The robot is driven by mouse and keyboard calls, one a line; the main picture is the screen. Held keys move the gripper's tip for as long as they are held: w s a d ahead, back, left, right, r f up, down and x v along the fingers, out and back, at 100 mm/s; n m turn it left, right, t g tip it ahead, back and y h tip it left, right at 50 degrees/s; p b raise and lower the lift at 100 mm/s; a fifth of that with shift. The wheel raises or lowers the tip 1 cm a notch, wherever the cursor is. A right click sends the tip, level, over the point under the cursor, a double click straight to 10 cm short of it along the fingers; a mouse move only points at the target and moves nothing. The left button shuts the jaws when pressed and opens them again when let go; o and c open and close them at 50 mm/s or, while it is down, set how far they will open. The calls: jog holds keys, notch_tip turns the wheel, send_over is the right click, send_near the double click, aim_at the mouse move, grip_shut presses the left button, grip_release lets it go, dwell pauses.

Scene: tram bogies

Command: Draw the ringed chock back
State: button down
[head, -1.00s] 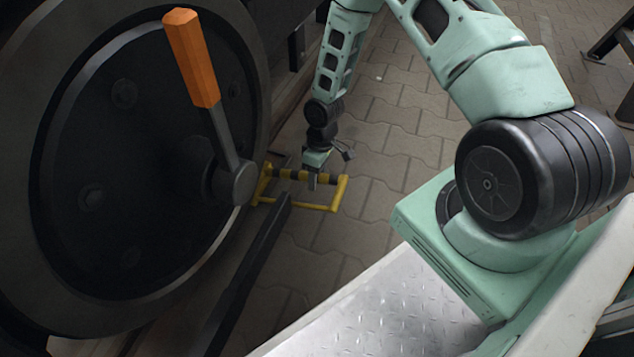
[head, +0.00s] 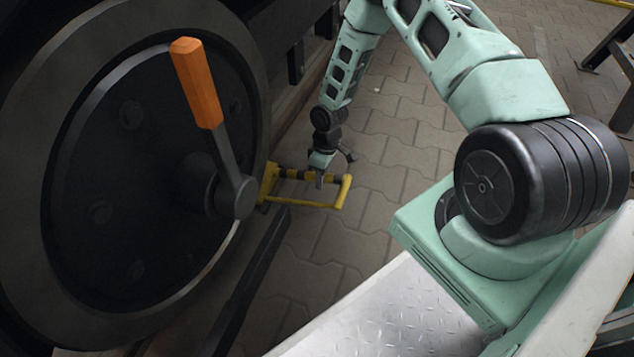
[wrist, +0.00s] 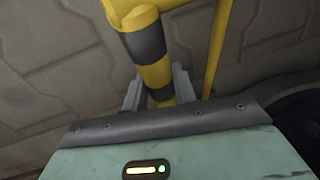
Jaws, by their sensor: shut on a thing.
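The chock is a yellow frame (head: 346,193) with a black-banded yellow bar. In the head view it is low at the paving, just right of the big dark wheel (head: 22,170). My gripper (head: 319,181) reaches down from above and is shut on the banded bar. In the wrist view the banded bar (wrist: 143,44) runs down between my jaws (wrist: 158,92), and a plain yellow side bar (wrist: 217,45) shows right of it. The chock's left end is close to the wheel's edge; I cannot tell whether they touch.
An orange-handled lever (head: 197,85) sticks out from the wheel's hub. A dark rail (head: 247,280) runs along the floor beside the wheel. A dark stand (head: 608,62) is at the upper right. The paving (head: 420,130) right of the chock is clear.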

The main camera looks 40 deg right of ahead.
jog(key=shift+w+d, duration=0.4)
jog(key=shift+d, duration=0.2)
jog(key=shift+w+d, duration=0.35)
jog(key=shift+d, duration=0.2)
jog(key=c, duration=1.1)
grip_release()
jog(key=d+r+p, duration=0.1)
jog(key=r+p, duration=0.2)
jog(key=r, duration=0.2)
jog(key=w+d+r+p, duration=0.1)
jog(key=r+p, duration=0.2)
jog(key=r, duration=0.3)
jog(key=r+p, duration=0.3)
jog(key=r, duration=0.3)
jog(key=shift+w+d, duration=0.3)
jog(key=shift+d, duration=0.1)
